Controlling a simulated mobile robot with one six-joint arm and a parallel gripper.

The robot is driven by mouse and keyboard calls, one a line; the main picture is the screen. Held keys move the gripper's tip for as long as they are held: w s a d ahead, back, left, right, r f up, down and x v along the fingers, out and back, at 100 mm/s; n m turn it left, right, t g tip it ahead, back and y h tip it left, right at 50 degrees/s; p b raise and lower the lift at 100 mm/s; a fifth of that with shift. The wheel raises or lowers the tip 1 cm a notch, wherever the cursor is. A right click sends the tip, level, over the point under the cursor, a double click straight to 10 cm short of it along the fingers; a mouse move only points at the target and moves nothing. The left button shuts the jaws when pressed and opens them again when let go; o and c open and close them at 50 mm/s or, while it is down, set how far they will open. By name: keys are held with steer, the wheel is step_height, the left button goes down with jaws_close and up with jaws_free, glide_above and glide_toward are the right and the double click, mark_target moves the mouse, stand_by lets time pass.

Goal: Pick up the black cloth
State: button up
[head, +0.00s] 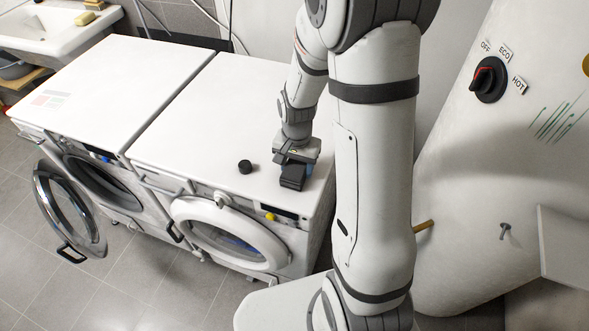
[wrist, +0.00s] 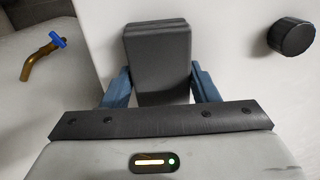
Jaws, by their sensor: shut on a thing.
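The black cloth (wrist: 158,48) looks like a thick, dark, rounded block in the wrist view. It sits between the two blue fingers of my gripper (wrist: 160,82), which are shut on its sides. In the head view the cloth (head: 292,179) shows below my gripper (head: 298,164), over the right part of the right washing machine's white top. I cannot tell whether the cloth still touches that top. Its underside is hidden.
A short black knob-like cylinder (head: 245,166) stands on the right machine's top (head: 200,120), left of my gripper; it shows in the wrist view (wrist: 291,36). The left machine's door (head: 70,208) hangs open. A white tank (head: 480,180) stands at right.

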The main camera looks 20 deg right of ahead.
mark_target(296, 167)
step_height(296, 167, up, 10)
steer(key=o, duration=0.4)
steer(key=c, duration=0.3)
